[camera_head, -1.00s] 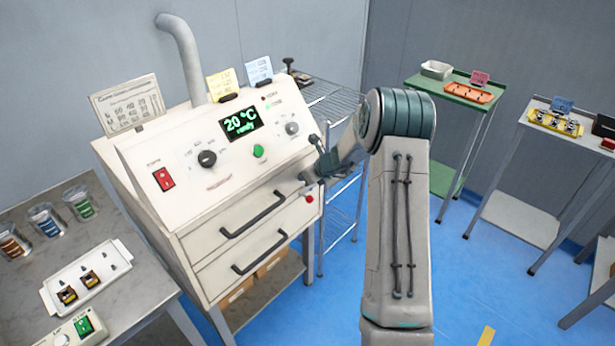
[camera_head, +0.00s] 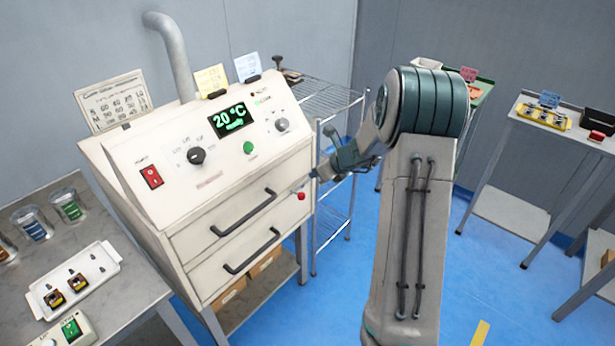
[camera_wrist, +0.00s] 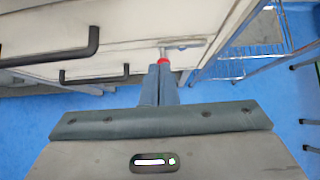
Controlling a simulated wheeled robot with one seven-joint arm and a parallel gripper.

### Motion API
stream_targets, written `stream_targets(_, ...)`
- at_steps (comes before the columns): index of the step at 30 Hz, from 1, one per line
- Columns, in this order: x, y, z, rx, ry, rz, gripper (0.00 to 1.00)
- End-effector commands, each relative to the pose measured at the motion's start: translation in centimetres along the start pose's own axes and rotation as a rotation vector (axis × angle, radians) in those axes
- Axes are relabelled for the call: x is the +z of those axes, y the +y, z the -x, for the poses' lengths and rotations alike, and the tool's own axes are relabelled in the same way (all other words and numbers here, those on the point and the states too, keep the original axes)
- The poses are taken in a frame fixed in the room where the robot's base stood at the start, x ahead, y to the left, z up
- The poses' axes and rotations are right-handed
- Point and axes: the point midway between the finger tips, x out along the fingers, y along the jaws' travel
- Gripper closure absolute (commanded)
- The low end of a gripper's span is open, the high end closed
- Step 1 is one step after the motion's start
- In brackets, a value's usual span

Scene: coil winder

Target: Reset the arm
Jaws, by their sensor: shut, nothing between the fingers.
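My gripper (camera_wrist: 160,68) shows in the wrist view with its two dark fingers together and nothing between them. Beyond its tips, a red knob (camera_wrist: 163,61) sits at the right side of the white oven's front; whether the tips touch it cannot be told. In the head view my arm rises at the middle right and bends left. My gripper is small there and partly hidden by my arm, close to the oven's right edge. The white oven (camera_head: 130,185) has two shut drawers and a display reading 20 °C. Its red knob also shows in the head view (camera_head: 301,196).
A wire rack (camera_head: 335,225) stands right of the oven, close to my arm. A grey table (camera_head: 20,200) with cups and a white tray (camera_head: 75,281) is at the left. Side tables with trays stand at the back right.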

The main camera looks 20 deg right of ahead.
Motion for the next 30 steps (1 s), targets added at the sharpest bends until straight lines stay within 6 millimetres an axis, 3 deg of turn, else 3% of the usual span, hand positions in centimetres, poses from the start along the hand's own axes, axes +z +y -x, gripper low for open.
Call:
stream_targets(6, 0.0, 0.0, 2.9, 0.0, 0.001, 0.0, 1.0)
stream_targets(16, 0.2, 0.5, 4.0, 0.006, 0.006, 0.033, 1.0)
stream_targets(20, 1.6, 4.0, 5.8, 0.05, 0.035, 0.253, 1.0)
stream_targets(23, 2.5, 7.9, 7.9, 0.105, 0.069, 0.511, 1.0)
stream_targets(30, 2.0, 16.7, 13.5, 0.252, 0.151, 1.15, 1.0)
